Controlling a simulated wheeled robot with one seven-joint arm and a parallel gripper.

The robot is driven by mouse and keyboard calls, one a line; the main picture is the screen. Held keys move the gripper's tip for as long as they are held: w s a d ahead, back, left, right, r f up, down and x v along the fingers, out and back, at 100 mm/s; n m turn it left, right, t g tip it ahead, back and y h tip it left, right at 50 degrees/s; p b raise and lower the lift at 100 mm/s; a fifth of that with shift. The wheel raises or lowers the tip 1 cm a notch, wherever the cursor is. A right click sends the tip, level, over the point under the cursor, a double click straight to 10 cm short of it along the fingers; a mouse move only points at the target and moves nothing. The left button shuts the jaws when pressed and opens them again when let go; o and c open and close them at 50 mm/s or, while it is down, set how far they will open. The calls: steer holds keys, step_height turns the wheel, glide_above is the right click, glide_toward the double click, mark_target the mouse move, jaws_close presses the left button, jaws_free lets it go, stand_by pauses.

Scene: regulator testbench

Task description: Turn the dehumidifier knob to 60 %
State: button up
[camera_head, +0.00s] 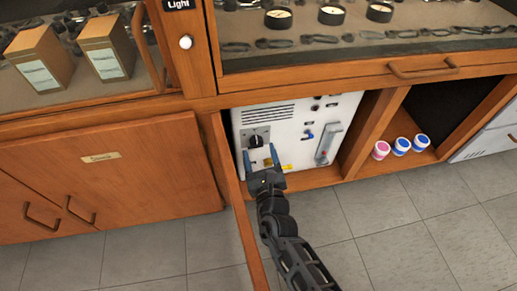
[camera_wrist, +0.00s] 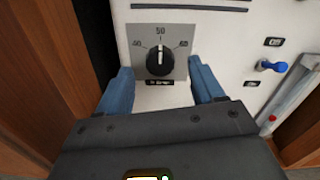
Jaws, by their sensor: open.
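The dehumidifier is a white box (camera_head: 300,112) inside the open cabinet. Its black knob (camera_wrist: 159,60) sits on a grey dial plate (camera_wrist: 138,38) with marks 40 at left, 50 at top and 60 at right. The white line on the knob points up, near 50. In the head view the knob (camera_head: 256,141) is at the upper left of the front panel. My gripper (camera_head: 261,158) is open and empty in front of the panel. In the wrist view its blue fingers (camera_wrist: 163,86) stand left and right, just below the knob and apart from it.
An open wooden cabinet door (camera_head: 236,208) stands close left of my arm. A blue valve (camera_wrist: 273,66) and a clear tube gauge (camera_wrist: 292,112) are on the panel to the right. Several small jars (camera_head: 401,146) stand in the right compartment. The floor in front is clear.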

mark_target(256, 142)
steer(key=shift+b+x, duration=0.3)
steer(key=shift+x, duration=1.1)
steer(key=shift+c, duration=0.3)
steer(key=c, duration=1)
steer(key=shift+m, duration=0.3)
steer(key=m, duration=0.5)
steer(key=shift+d+m, duration=0.15)
steer(key=shift+m, duration=0.15)
steer(key=m, duration=0.5)
steer(key=shift+f+m, duration=0.1)
steer(key=shift+m, duration=0.2)
